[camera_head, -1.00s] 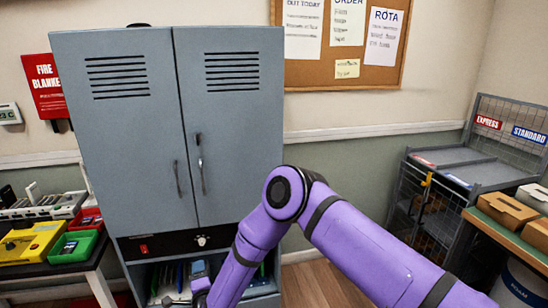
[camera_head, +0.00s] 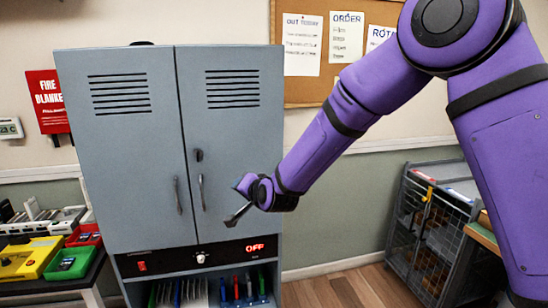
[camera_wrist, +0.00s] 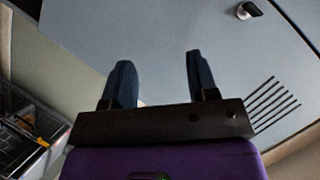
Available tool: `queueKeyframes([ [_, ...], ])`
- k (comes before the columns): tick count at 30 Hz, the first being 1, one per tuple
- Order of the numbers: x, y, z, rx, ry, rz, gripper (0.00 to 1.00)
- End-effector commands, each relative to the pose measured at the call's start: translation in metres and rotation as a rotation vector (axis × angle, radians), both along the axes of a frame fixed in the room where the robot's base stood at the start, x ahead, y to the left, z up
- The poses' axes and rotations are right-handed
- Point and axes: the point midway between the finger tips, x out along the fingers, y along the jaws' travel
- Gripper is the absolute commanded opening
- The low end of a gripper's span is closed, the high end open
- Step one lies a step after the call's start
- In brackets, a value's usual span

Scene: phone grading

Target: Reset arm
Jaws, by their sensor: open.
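My purple arm reaches in from the right in the head view, and my gripper (camera_head: 238,214) is in front of the lower right door of the grey cabinet (camera_head: 122,165). In the wrist view my gripper (camera_wrist: 158,80) shows two dark fingers spread apart with nothing between them. The cabinet's doors are shut, and its face shows behind the fingers in the wrist view (camera_wrist: 150,35). I cannot tell whether the gripper touches the door.
A red-lit "OFF" display (camera_head: 262,247) and a white knob (camera_head: 201,257) sit below the doors, above an open shelf of upright items. A table with a yellow case (camera_head: 25,260) and a green bin (camera_head: 73,262) stands left. A wire cage rack (camera_head: 425,240) stands right, with clear floor (camera_head: 345,285) between.

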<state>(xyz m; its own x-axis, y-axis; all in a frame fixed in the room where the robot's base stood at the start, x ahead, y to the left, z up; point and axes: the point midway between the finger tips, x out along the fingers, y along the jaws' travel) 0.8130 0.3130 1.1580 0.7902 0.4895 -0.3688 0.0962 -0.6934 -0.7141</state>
Motion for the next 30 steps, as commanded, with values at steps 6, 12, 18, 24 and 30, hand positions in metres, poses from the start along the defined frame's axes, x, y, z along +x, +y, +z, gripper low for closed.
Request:
queueKeyframes([
  [6,-0.02,-0.064,0.057,-0.167,0.015,0.022,0.54],
  [12,-0.051,-0.126,0.099,-0.315,0.048,0.032,0.54],
  [18,-0.094,-0.186,0.131,-0.45,0.098,0.037,0.54],
  [24,-0.149,-0.244,0.154,-0.568,0.164,0.039,0.54],
  [30,-0.212,-0.296,0.168,-0.665,0.243,0.042,0.54],
])
